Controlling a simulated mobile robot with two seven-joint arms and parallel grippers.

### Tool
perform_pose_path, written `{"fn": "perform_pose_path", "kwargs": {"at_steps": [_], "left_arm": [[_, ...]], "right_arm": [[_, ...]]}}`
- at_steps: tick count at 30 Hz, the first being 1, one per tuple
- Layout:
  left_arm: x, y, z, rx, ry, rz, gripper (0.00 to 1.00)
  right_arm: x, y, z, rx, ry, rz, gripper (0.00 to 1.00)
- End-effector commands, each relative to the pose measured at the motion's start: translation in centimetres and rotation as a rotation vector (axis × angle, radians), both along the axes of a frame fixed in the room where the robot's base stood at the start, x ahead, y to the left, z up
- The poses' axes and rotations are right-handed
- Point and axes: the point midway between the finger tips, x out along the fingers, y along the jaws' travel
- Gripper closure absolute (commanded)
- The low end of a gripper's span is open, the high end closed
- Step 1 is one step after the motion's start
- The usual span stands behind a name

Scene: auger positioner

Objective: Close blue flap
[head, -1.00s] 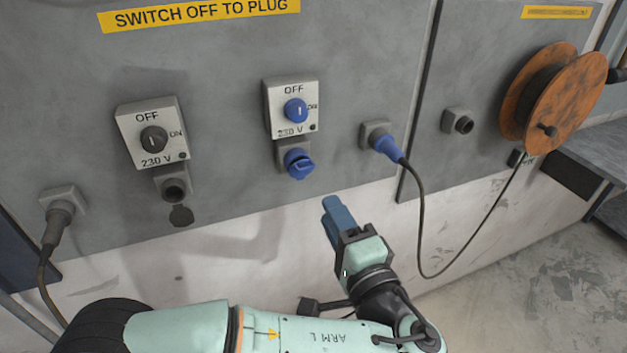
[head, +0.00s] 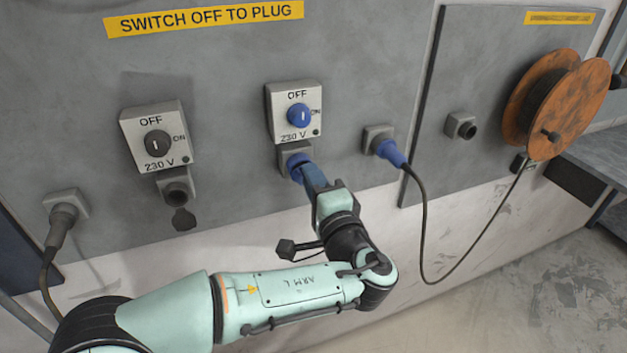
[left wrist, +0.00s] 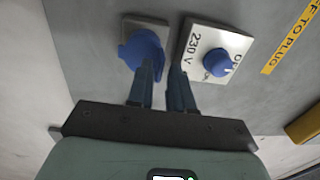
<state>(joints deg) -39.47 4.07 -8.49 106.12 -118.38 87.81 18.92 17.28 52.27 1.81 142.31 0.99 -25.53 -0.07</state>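The blue flap (head: 296,163) is at the blue socket under the middle switch box; it also shows in the left wrist view (left wrist: 143,48). My left gripper (head: 312,176) is right at the flap, coming from below and right. In the left wrist view its two dark blue fingers (left wrist: 164,78) stand apart with a visible gap between them. The left finger overlaps the flap's edge there; I cannot tell whether it touches. The fingers partly hide the flap, so its exact angle is unclear. My right gripper is not in view.
The switch box with a blue knob (head: 299,115) is just above. A blue plug (head: 388,150) with a hanging cable is close on the right. A grey socket (head: 175,190) with a dark hanging flap is on the left. A cable reel (head: 556,105) is farther right.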

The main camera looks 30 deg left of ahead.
Motion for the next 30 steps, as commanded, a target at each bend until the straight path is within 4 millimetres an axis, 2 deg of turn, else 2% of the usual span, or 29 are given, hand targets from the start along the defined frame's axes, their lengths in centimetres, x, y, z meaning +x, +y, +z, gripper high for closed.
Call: {"fn": "perform_pose_path", "kwargs": {"at_steps": [2,8,15,19,30], "left_arm": [[0.0,0.0,0.0,0.0,0.0,0.0,1.0],[0.0,0.0,0.1,-0.005,0.004,0.001,1.0],[0.5,0.8,1.5,-0.12,0.101,0.005,1.0],[0.8,1.1,1.7,-0.178,0.152,0.004,1.0],[1.0,1.1,1.5,-0.208,0.175,0.0,1.0]], "right_arm": [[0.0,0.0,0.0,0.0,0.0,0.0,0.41],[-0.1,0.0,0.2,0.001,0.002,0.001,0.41],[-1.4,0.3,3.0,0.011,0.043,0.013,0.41],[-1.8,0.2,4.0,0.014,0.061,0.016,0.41],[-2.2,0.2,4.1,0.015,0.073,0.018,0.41]]}}
